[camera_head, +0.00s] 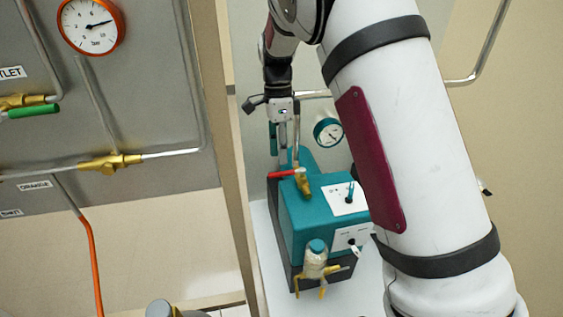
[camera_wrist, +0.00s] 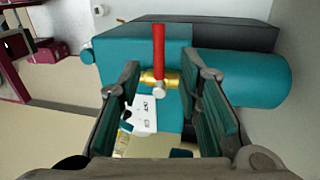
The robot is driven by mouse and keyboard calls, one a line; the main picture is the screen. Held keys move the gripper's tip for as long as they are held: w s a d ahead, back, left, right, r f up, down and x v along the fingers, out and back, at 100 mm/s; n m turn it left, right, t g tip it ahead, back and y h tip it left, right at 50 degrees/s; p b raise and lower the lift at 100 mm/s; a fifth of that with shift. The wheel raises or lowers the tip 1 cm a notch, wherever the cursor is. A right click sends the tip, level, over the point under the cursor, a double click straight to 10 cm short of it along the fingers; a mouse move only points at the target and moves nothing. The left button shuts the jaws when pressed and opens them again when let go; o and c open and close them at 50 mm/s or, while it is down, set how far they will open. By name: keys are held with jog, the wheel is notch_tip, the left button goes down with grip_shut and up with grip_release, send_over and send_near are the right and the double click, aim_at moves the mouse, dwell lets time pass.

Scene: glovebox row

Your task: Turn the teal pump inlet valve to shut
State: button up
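The teal pump (camera_head: 305,222) stands on a white surface, below my gripper. Its inlet valve has a brass body (camera_head: 304,184) and a red lever (camera_head: 283,174) that points left in the head view. In the wrist view the red lever (camera_wrist: 158,50) points up and lies about crosswise to the brass body (camera_wrist: 148,78). My gripper (camera_head: 284,140) is above the valve, pointing down. In the wrist view my gripper (camera_wrist: 166,85) is open, with the brass body and lever's pivot end framed between its fingers. No contact with the lever is visible.
A round gauge (camera_head: 328,132) is behind the pump. A bottle with a teal cap (camera_head: 315,260) and brass fittings is at the pump's front. A tan post (camera_head: 232,170) and a grey panel with brass valves (camera_head: 150,120) stand to the left.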

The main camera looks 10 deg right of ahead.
notch_tip(320, 180, up, 7)
jog(key=w, duration=0.1)
jog(key=shift+w+r, duration=0.2)
jog(key=shift+w, duration=0.05)
dwell(0.5)
jog(key=s+d+r+n+t+y, duration=0.1)
jog(key=s+d+r+n+t, duration=0.25)
jog(key=s+r+n, duration=0.8)
jog(key=s+d+f+n+t, duration=0.1)
jog(key=s+f+n+t, duration=0.1)
jog(key=s, duration=0.8)
jog(key=s+d+f+n+t+h, duration=0.1)
jog(key=s+n, duration=0.3)
jog(key=s, duration=0.7)
jog(key=shift+s+d+f+n+t, duration=0.2)
jog(key=shift+f+n+t, duration=0.15)
jog(key=shift+f, duration=0.25)
dwell(0.6)
